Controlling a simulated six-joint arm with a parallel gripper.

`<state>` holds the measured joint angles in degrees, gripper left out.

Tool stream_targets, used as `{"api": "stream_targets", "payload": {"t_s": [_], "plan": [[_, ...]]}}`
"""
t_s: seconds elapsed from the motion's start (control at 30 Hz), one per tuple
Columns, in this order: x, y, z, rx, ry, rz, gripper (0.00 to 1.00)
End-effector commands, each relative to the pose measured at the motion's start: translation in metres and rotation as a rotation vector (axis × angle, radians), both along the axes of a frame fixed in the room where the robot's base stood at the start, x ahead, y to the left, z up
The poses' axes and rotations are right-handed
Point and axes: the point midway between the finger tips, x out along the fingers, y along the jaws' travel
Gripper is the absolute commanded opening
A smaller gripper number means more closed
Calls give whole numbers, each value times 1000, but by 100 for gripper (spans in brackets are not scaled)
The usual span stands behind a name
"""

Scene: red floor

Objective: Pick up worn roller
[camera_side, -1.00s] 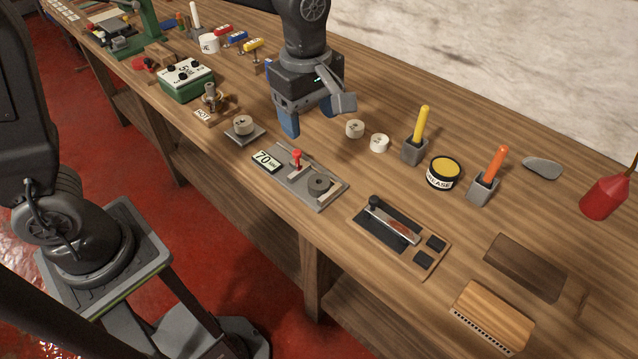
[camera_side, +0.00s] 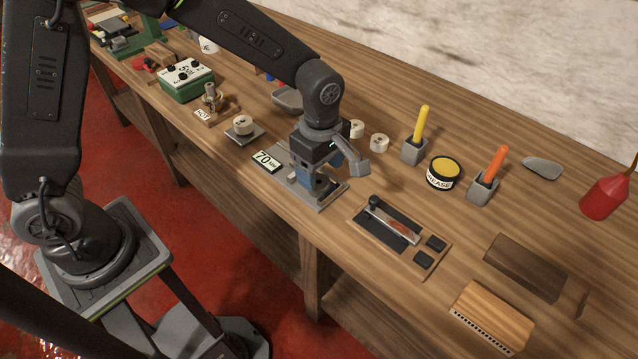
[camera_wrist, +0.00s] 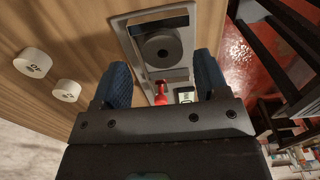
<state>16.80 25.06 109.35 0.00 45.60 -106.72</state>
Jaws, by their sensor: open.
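The dark grey roller, a round disc with a centre hole, sits on the grey gauge fixture (camera_side: 325,204) with the "70" display. In the wrist view the roller (camera_wrist: 162,47) lies ahead of my gripper, between the lines of its two blue fingers. In the side view my gripper largely hides it. My gripper (camera_side: 314,183) points down over the fixture's right part. In the wrist view my gripper (camera_wrist: 163,72) is open, with nothing between its fingers. I cannot tell the exact height of the fingertips above the fixture.
A red clamp knob (camera_wrist: 160,92) stands on the fixture near the fingers. A wooden tool tray (camera_side: 402,238) lies to the right, near the bench's front edge.

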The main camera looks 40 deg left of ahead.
Motion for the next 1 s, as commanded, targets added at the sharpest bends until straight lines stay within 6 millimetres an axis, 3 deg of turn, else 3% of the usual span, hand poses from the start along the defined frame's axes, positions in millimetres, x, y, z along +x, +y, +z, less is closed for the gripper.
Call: {"api": "stream_targets", "payload": {"t_s": [0.2,0.47,0.93,1.0], "plan": [[1,1,-28,1,2,0,68],[1,1,-31,0,0,0,68],[1,1,-31,0,0,0,25],[1,1,-30,0,-1,0,23]]}}
